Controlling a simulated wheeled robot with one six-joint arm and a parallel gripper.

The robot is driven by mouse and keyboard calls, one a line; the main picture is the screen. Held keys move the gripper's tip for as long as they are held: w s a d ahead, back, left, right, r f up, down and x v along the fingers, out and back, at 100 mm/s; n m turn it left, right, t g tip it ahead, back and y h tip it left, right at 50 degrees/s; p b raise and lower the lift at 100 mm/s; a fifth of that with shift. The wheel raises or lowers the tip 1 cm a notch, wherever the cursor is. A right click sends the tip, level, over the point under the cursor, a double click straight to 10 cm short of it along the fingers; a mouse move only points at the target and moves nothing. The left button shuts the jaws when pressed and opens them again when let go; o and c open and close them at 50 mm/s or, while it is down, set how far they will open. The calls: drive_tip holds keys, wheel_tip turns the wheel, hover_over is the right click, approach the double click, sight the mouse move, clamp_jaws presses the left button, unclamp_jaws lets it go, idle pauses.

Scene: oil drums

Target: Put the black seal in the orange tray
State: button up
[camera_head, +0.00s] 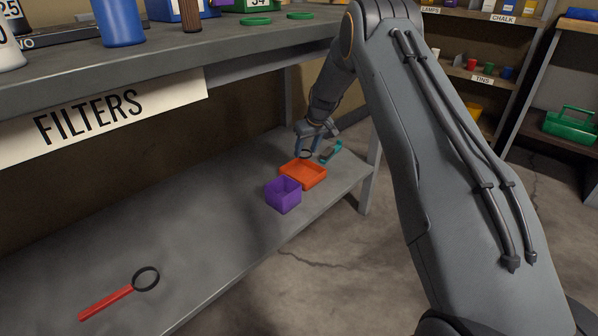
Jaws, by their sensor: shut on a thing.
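The orange tray (288,178) is shallow and open. It sits on the lower shelf near its right end. My gripper (309,150) points down above the tray's far edge. It is shut on a small black ring, the black seal (305,155). The seal appears to hang just above or behind the tray's far rim; the exact gap is hard to tell at this distance. The fingers hide part of the ring.
A purple bin (283,197) stands close in front of the tray. A teal tool (331,152) lies behind it to the right. A red-handled tool (106,303) with a black loop lies at front left. The upper shelf (260,45) overhangs; the lower shelf's middle is clear.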

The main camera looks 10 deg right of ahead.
drive_tip(key=b, duration=0.2)
hover_over(302, 176)
drive_tip(key=s, duration=0.1)
wheel_tip(302, 176, down, 5)
drive_tip(key=shift+s+d+f, duration=0.1)
drive_tip(key=shift+d+f, duration=0.05)
drive_tip(key=shift+f, duration=0.05)
drive_tip(key=shift+f+b, duration=0.4)
drive_tip(key=shift+f, duration=1.7)
drive_tip(key=shift+d+f, duration=0.1)
drive_tip(key=shift+f, duration=0.05)
drive_tip(key=o, duration=1.1)
drive_tip(key=shift+s+r, duration=0.15)
drive_tip(key=shift+r, duration=0.35)
drive_tip(key=p+v, duration=0.3)
drive_tip(key=v, duration=0.8)
drive_tip(key=shift+p, duration=0.4)
